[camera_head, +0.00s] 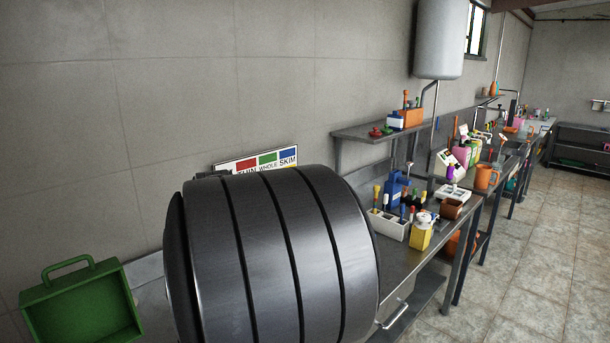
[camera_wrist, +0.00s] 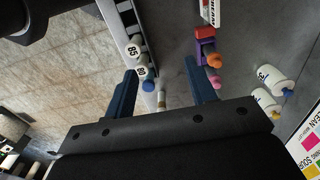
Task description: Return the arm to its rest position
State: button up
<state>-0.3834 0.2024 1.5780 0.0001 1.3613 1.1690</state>
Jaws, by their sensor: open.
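My gripper (camera_wrist: 160,68) shows in the wrist view as two blue fingers spread wide apart, so it is open. A small pale, narrow item (camera_wrist: 161,97) appears in the gap between the fingers. The fingers do not visibly touch it, and its distance is hard to tell. White bottles marked with numbers (camera_wrist: 134,50) are near the left finger, with a blue cap just below them. In the head view a large dark ribbed part of my arm fills the lower middle and hides much of the bench. My gripper is not visible there.
In the head view a green crate (camera_head: 78,298) is at the lower left. A bench to the right holds a white rack (camera_head: 390,226), a yellow bottle (camera_head: 420,238) and an orange jug (camera_head: 486,178). A shelf (camera_head: 365,132) hangs above. Tiled floor at right is clear.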

jog(key=s+a+r, duration=0.1)
jog(key=s+a, duration=0.5)
jog(key=a, duration=0.1)
jog(key=shift+a+r, duration=0.2)
jog(key=shift+r, duration=0.15)
jog(key=o, duration=1)
jog(key=shift+o, duration=0.4)
jog(key=w+a+r+y, duration=0.1)
jog(key=w+a+r, duration=0.2)
jog(key=a+r, duration=0.4)
jog(key=shift+a, duration=0.85)
jog(key=a+r+y, duration=0.3)
jog(key=a+r, duration=0.8)
jog(key=a, duration=0.1)
jog(key=x, duration=1)
jog(key=shift+w+d+f, duration=0.1)
jog(key=shift+w+d, duration=0.2)
jog(key=shift+d, duration=0.1)
